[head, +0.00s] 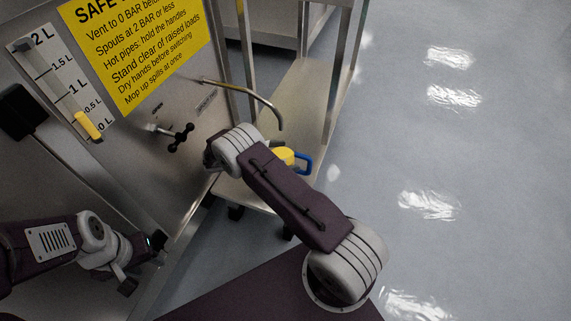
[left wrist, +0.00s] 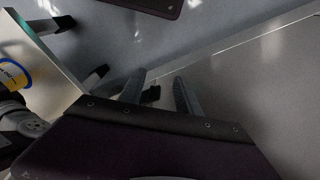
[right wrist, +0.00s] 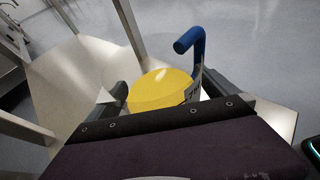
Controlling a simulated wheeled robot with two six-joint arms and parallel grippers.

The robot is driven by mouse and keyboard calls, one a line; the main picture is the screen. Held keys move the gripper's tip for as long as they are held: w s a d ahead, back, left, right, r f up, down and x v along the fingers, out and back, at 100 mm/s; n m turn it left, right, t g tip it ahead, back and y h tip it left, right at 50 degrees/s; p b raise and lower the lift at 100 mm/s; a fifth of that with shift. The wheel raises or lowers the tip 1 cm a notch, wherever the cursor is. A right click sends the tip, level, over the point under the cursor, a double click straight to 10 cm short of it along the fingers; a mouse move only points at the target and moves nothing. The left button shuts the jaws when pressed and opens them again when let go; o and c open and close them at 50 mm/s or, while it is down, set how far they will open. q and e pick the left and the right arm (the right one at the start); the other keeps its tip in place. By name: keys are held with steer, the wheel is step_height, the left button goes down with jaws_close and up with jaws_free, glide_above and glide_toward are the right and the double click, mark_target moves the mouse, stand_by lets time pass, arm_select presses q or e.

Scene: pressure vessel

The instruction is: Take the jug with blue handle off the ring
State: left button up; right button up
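The jug with blue handle (head: 285,155) is partly hidden behind my right arm in the head view, near the bare metal shelf under the curved spout. Its yellow top (right wrist: 160,90) and upright blue handle (right wrist: 190,45) show in the right wrist view. My right gripper (right wrist: 165,92) has one finger on each side of the jug, very close to it; I cannot tell whether they press on it. The jug also shows at the left edge of the left wrist view (left wrist: 12,76). My left gripper (left wrist: 160,92) is open and empty, away from the jug. I cannot make out the ring.
The metal panel has a yellow safety sign (head: 145,45), a level scale (head: 65,85), a black valve handle (head: 180,137) and a curved spout (head: 255,97). The floor to the right is clear.

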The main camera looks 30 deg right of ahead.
steer(key=c, duration=1.1)
steer(key=shift+r, duration=0.25)
steer(key=s+a+r+p, duration=0.1)
steer(key=s+a+p, duration=0.2)
steer(key=s+a, duration=0.1)
steer(key=s+a+r+p, duration=0.1)
steer(key=s+a+p, duration=0.3)
steer(key=a, duration=0.1)
steer(key=s+a+r+p, duration=0.1)
steer(key=s+a+p, duration=0.2)
steer(key=a, duration=0.1)
steer(key=shift+s+a+p, duration=0.35)
steer(key=shift+s+p, duration=0.05)
